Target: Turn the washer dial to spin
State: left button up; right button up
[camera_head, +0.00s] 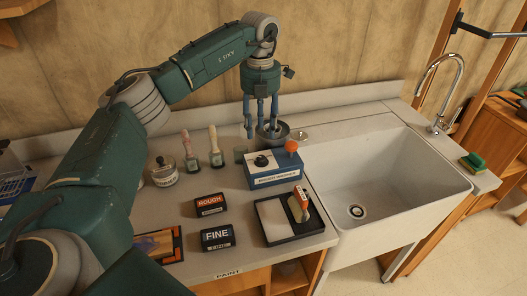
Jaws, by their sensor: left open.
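The washer is a small blue and white box (273,169) on the counter, just left of the sink. A black dial (261,161) sits on its top at the left, and an orange ball knob (291,146) stands at its right. The front label is too small to read surely, and so is the dial's setting. My left gripper (262,128) points down behind the washer, open and empty, with its fingertips near a round metal bowl (273,133). It appears apart from the dial. My right gripper is out of view.
A white sink (388,180) with a tap (440,95) lies to the right. Two brushes, a jar (163,173), blocks marked ROUGH (210,205) and FINE (217,238), and a black tray (289,226) stand around. The counter left of the washer is fairly clear.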

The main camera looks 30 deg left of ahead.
aim_at(261, 157)
pick_arm(q)
notch_tip(261, 157, down, 9)
jog(key=p, duration=0.3)
jog(key=shift+d+f, duration=0.1)
jog(key=shift+f, duration=0.75)
grip_shut()
